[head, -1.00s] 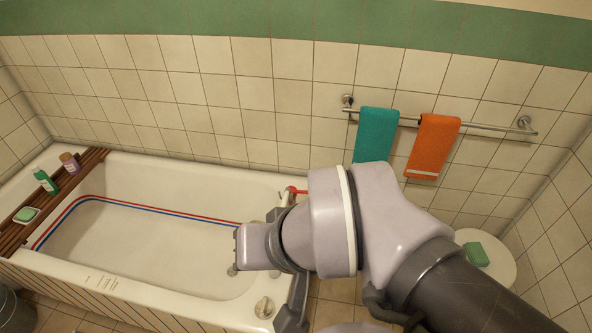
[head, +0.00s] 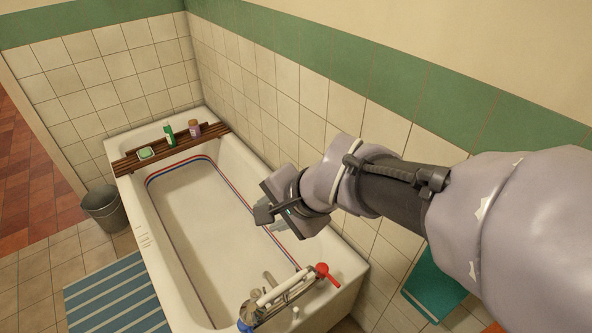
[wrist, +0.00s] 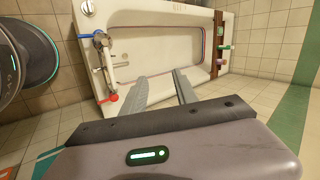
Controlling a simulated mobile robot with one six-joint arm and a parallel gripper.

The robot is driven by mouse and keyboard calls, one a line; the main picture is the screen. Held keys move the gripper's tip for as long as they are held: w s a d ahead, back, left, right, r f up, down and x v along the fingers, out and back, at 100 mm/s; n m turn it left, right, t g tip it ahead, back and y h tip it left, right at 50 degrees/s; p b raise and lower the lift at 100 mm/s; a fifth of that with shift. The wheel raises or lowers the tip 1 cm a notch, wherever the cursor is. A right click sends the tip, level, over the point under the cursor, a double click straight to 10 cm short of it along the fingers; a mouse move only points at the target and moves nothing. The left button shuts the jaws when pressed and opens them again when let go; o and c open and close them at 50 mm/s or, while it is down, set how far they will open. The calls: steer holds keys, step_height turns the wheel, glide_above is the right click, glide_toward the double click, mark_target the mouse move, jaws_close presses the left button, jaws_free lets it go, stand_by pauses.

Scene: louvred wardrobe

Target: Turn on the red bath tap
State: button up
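The red bath tap (head: 323,272) is a red lever on the right end of the metal mixer (head: 282,293) at the near end of the white bathtub (head: 345,262). It also shows in the wrist view as a red handle (wrist: 113,97), left of my fingers. A blue tap (wrist: 86,36) is at the mixer's other end, partly cut off at the bottom of the head view. My gripper (wrist: 160,75) is open and empty, its two fingers apart. In the head view my gripper (head: 268,203) appears over the tub's wall side, apart from the red tap.
A wooden rack (head: 172,147) with bottles and soap lies across the tub's far end. A bucket (head: 105,208) and striped mat (head: 118,295) are on the floor to the left. The tiled wall (head: 300,115) runs along the tub's right side. A teal towel (head: 433,285) hangs at lower right.

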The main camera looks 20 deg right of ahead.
steer(key=w+d+f+m+p, duration=0.2)
steer(key=w+f+m, duration=0.15)
steer(key=w, duration=0.25)
steer(key=m+g+h+p, duration=0.5)
steer(key=m+g+h, duration=0.1)
steer(key=m, duration=1.1)
glide_toward(334, 281)
steer(key=shift+n, duration=0.35)
steer(key=f+b, duration=0.2)
steer(key=b, duration=0.1)
steer(key=d+f+b, duration=0.1)
steer(key=f+b, duration=0.2)
steer(key=b, duration=0.1)
steer(key=f+b, duration=0.3)
steer(key=b, duration=0.1)
steer(key=shift+w+d+f, duration=0.1)
steer(key=shift+d+f, duration=0.15)
steer(key=shift+d, duration=0.15)
jaws_close()
